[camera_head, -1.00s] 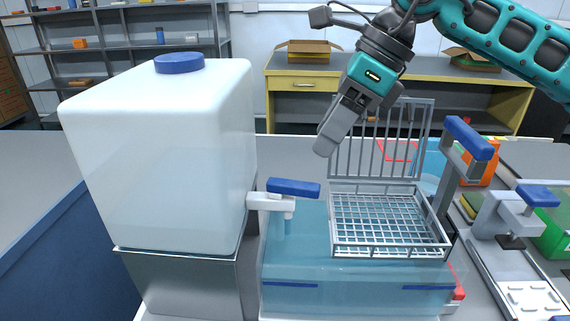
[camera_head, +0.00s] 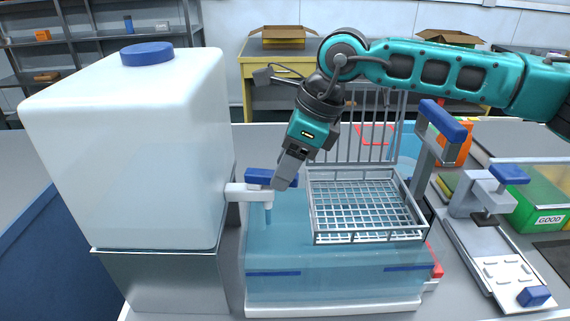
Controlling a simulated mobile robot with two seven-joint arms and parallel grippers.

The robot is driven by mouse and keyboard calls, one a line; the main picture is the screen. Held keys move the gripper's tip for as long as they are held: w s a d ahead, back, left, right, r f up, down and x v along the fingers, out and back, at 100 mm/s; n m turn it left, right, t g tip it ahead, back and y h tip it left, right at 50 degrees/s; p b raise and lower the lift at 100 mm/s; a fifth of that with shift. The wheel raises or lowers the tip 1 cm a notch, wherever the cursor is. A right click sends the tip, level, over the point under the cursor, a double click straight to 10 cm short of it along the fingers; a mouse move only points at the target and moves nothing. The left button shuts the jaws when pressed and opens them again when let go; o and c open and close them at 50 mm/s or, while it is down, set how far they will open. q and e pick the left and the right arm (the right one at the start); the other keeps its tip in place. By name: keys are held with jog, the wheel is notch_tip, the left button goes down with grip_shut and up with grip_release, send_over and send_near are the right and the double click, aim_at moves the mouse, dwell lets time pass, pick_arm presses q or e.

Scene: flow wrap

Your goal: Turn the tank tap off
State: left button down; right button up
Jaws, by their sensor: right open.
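The large white tank (camera_head: 130,160) with a blue cap (camera_head: 147,54) stands at the left on a grey metal stand (camera_head: 165,280). Its white tap (camera_head: 240,193) sticks out to the right and has a blue handle (camera_head: 259,177) on top. Below the spout a thin blue stream (camera_head: 268,214) shows above the clear water bath (camera_head: 330,272). My right gripper (camera_head: 285,183) points down at the right end of the handle and covers part of it. I cannot tell whether it touches. It is open, with no object seen in it. My left gripper is not in view.
A wire basket (camera_head: 318,239) with a raised grid lid (camera_head: 390,130) sits on the bath, right of the tap. A blue-handled post (camera_head: 443,120), a press-like device (camera_head: 480,200) and a green bin (camera_head: 540,215) stand further right.

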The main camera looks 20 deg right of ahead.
jog(key=shift+a+f, duration=0.1)
jog(key=shift+f, duration=0.2)
jog(key=shift+c, duration=0.5)
grip_shut()
